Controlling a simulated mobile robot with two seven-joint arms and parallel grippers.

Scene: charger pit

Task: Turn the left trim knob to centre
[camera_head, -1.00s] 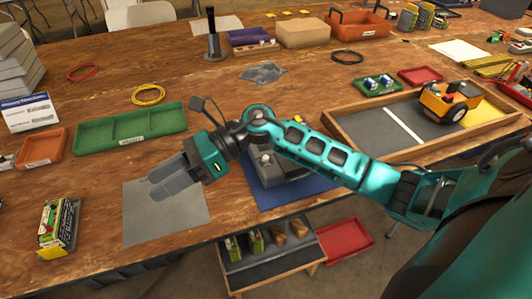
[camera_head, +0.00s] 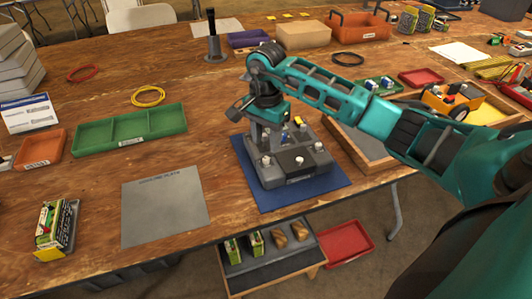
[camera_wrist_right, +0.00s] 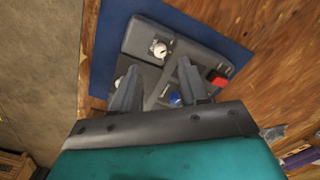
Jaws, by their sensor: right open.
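A dark grey control box (camera_head: 262,178) with several small pale knobs and a blue part on top sits on a blue mat (camera_head: 315,188). One pale knob (camera_head: 266,161) is at the box's near left. My right gripper (camera_head: 260,132) points down over the box's far left part, its fingers partly hidden by its own body. In the right wrist view the gripper (camera_wrist_right: 159,66) is open, with both fingers over the box. A white knob (camera_wrist_right: 158,48) shows beyond the fingertips. Another (camera_wrist_right: 118,82) is partly hidden by the left finger. My left gripper is out of view.
A grey plate (camera_head: 165,210) lies left of the mat, with a green tray (camera_head: 130,130) behind it. A wooden-framed tray (camera_head: 365,153) stands close on the right. A dark upright post (camera_head: 213,42) stands farther back. A red button (camera_wrist_right: 217,78) shows on the box in the wrist view.

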